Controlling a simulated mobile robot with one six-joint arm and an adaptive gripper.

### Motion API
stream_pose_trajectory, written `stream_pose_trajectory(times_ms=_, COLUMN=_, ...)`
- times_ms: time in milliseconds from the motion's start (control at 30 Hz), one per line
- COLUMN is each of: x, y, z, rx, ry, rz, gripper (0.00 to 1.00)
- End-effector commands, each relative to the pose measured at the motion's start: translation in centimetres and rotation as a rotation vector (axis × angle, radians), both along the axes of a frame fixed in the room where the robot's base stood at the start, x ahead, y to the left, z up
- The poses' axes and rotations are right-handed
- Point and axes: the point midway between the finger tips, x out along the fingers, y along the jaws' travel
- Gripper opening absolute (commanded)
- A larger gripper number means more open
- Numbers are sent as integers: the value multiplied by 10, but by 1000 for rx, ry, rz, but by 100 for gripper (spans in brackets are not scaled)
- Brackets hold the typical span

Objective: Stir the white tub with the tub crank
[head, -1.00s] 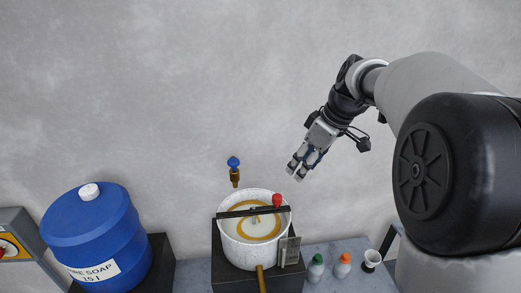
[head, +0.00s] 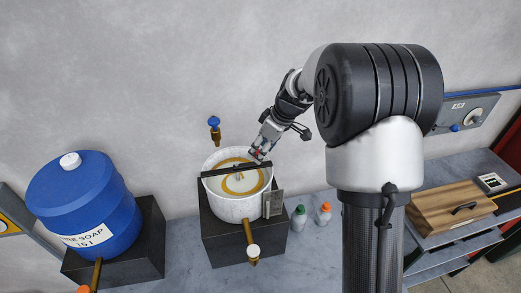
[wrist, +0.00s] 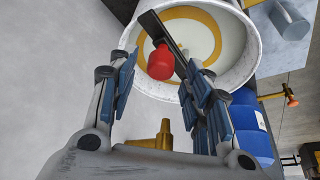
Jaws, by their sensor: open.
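The white tub (head: 232,209) stands on a dark block, with pale liquid and a yellow-brown ring inside. Its tub crank is a dark bar (head: 222,171) across the top with a red knob (wrist: 160,62) at one end. My gripper (head: 259,154) is open at the right side of the tub, and its fingers partly hide the knob in the head view. In the wrist view the knob shows between the spread fingers of my gripper (wrist: 161,72), near their tips. I cannot tell whether any finger touches it.
A blue soap drum (head: 75,205) stands at the left. A blue-handled tap (head: 214,130) is on the wall behind the tub. A brass outlet (head: 250,235) sticks out in front.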

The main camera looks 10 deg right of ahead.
Motion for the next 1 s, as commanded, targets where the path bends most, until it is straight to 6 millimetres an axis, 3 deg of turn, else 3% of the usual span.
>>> stream_pose_trajectory(times_ms=200, x=4, y=5, z=-15, rx=-1, ry=1, rz=0, gripper=45)
stream_pose_trajectory(times_ms=467, x=5, y=5, z=-16, rx=0, ry=0, rz=0, gripper=45)
stream_pose_trajectory(times_ms=1000, x=5, y=5, z=-16, rx=0, ry=0, rz=0, gripper=11)
